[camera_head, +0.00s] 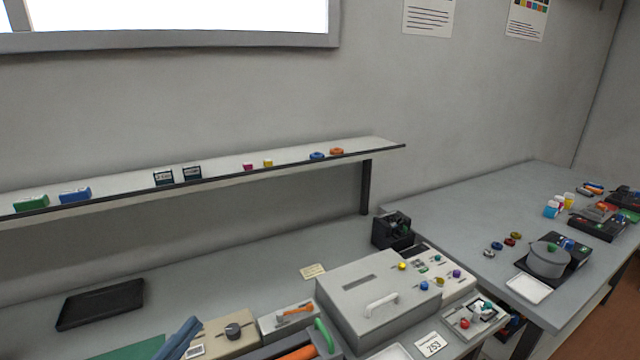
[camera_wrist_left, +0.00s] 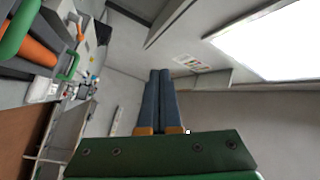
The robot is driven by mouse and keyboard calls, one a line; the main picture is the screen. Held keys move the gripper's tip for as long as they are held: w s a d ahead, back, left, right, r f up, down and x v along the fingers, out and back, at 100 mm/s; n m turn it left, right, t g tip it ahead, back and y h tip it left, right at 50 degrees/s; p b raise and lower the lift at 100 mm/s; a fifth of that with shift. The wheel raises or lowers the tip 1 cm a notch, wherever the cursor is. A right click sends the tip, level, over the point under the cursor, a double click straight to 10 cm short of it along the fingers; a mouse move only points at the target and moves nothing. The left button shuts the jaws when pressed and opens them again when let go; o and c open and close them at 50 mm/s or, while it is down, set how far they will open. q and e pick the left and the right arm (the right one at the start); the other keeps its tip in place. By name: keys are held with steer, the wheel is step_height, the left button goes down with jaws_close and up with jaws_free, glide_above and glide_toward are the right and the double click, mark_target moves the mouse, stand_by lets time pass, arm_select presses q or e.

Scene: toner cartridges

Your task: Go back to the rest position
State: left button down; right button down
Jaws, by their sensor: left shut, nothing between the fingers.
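My left gripper (camera_head: 190,325) shows at the bottom edge of the head view, its blue fingers pointing up and to the right in front of the bench. In the left wrist view the two blue fingers of the left gripper (camera_wrist_left: 160,74) lie side by side, shut with nothing between them. The fingers are raised in free space and appear to touch nothing. My right gripper is in neither view.
A grey box with a white handle (camera_head: 362,297) and a beige device (camera_head: 228,336) stand on the bench. A black tray (camera_head: 101,304) lies at the left. A wall shelf (camera_head: 220,174) with small coloured items runs above. A side table (camera_head: 450,215) holds several parts.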

arm_select(q)
steer(key=s+a+f+n+g+y, duration=0.4)
steer(key=a+f+n+y, duration=0.3)
steer(key=f+n+y, duration=0.45)
steer(key=s+d+f+n+g, duration=0.1)
steer(key=s+f, duration=0.1)
steer(key=s+d+f+n+g, duration=0.1)
steer(key=s+g, duration=0.1)
steer(key=s+d+f+n+g+h, duration=0.1)
steer(key=s+d+f+g, duration=0.1)
steer(key=shift+d+f+n, duration=0.1)
steer(key=shift+f+n, duration=0.15)
steer(key=shift+f, duration=0.1)
steer(key=s+d+f+m+g+h, duration=0.1)
steer(key=s+d+f+g+h, duration=0.3)
steer(key=s+d, duration=0.4)
step_height(320, 180, down, 16)
steer(key=s+r+g, duration=0.1)
steer(key=s+g, duration=0.2)
steer(key=s+a+f+g+y, duration=0.1)
steer(key=s+a+f, duration=0.2)
steer(key=s+f, duration=0.9)
steer(key=shift+m, duration=0.3)
